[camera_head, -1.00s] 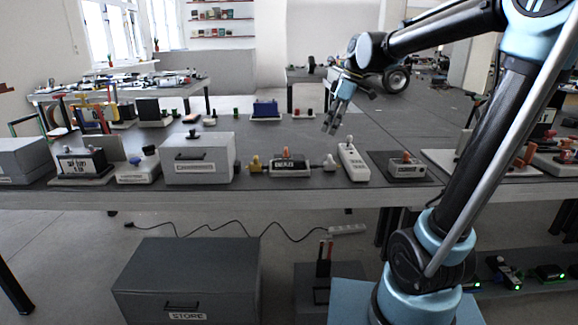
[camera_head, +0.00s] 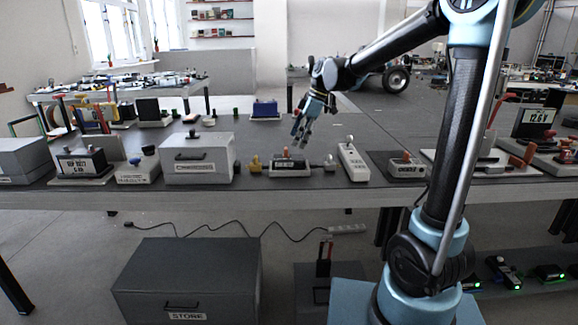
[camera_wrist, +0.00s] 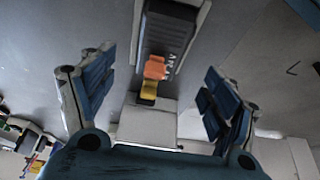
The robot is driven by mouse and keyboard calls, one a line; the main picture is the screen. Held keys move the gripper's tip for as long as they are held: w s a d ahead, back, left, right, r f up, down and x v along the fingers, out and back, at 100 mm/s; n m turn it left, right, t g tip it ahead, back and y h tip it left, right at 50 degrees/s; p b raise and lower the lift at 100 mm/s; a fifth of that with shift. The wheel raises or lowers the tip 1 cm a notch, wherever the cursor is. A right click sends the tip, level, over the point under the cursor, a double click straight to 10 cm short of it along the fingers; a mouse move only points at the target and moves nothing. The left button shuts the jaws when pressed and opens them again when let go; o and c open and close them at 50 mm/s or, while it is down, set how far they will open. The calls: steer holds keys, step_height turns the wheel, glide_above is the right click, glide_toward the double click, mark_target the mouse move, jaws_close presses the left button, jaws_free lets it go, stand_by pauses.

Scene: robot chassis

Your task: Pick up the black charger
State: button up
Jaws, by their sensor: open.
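A black box-shaped device with a pale label, which looks like the charger (camera_head: 289,168), sits near the front edge of the workbench. An orange piece stands on it and a yellow piece (camera_head: 254,163) is at its left. My gripper (camera_head: 300,138) is above and just behind it, pointing down, with nothing between the fingers. In the wrist view the ribbed black charger (camera_wrist: 168,30) lies beyond the open fingers of my gripper (camera_wrist: 152,92), near the top middle.
A grey drawer box (camera_head: 198,160) stands left of the charger, and a white power strip (camera_head: 353,162) lies to its right. A small grey device (camera_head: 406,167) is further right. The bench (camera_head: 225,123) has clear room behind the charger.

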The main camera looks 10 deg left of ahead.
mark_target(290, 157)
steer(key=shift+x, duration=4.15)
steer(key=shift+d, duration=0.1)
steer(key=shift+c, duration=0.6)
steer(key=c, duration=1.4)
